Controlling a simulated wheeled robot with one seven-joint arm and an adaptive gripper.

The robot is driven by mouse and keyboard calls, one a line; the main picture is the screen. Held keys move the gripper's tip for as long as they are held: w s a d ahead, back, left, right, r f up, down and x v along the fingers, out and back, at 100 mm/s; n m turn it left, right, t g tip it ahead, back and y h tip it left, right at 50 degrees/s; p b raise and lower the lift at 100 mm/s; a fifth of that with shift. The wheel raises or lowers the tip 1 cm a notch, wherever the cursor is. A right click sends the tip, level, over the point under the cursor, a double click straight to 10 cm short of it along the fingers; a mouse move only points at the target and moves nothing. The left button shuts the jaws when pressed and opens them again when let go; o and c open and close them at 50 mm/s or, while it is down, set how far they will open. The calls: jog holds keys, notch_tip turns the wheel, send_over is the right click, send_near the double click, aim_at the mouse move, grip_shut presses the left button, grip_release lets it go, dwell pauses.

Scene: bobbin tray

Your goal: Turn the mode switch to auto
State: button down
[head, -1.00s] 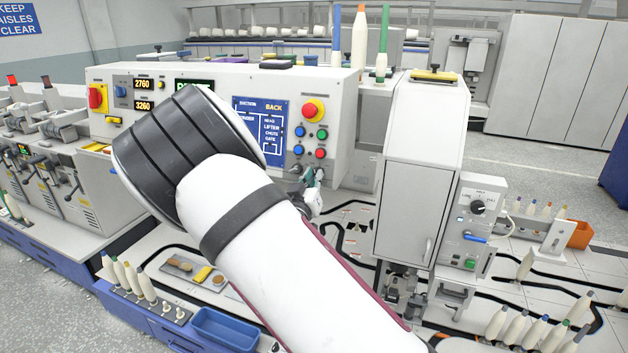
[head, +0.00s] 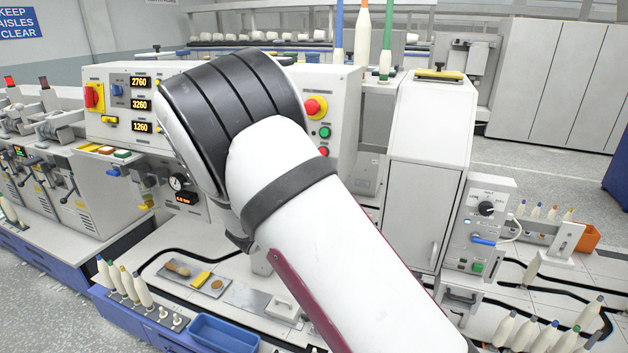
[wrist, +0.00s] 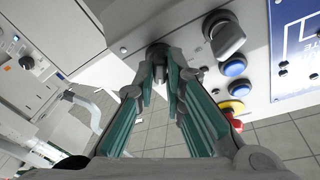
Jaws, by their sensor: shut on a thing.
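In the wrist view my gripper (wrist: 160,70) has its teal-padded fingers closed around a dark switch knob (wrist: 157,51) on the light panel face. Its label and pointer are hidden, so I cannot read its setting or confirm that it is the mode switch. A grey selector knob (wrist: 225,37) sits apart from the fingers, to their right. In the head view my arm covers the gripper and the lower middle of the control panel (head: 345,95).
A grey cabinet (head: 425,200) stands right of the panel. Bobbins (head: 140,287) and a blue bin (head: 222,335) are front left.

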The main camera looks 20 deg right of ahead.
jog(key=shift+m+g, duration=0.5)
jog(key=shift+m, duration=0.9)
jog(key=shift+h+b, duration=0.3)
jog(key=c, duration=1.7)
grip_release()
jog(key=shift+o, duration=0.2)
jog(key=shift+a, duration=0.1)
jog(key=v, duration=1.2)
jog(key=shift+w+r, duration=0.1)
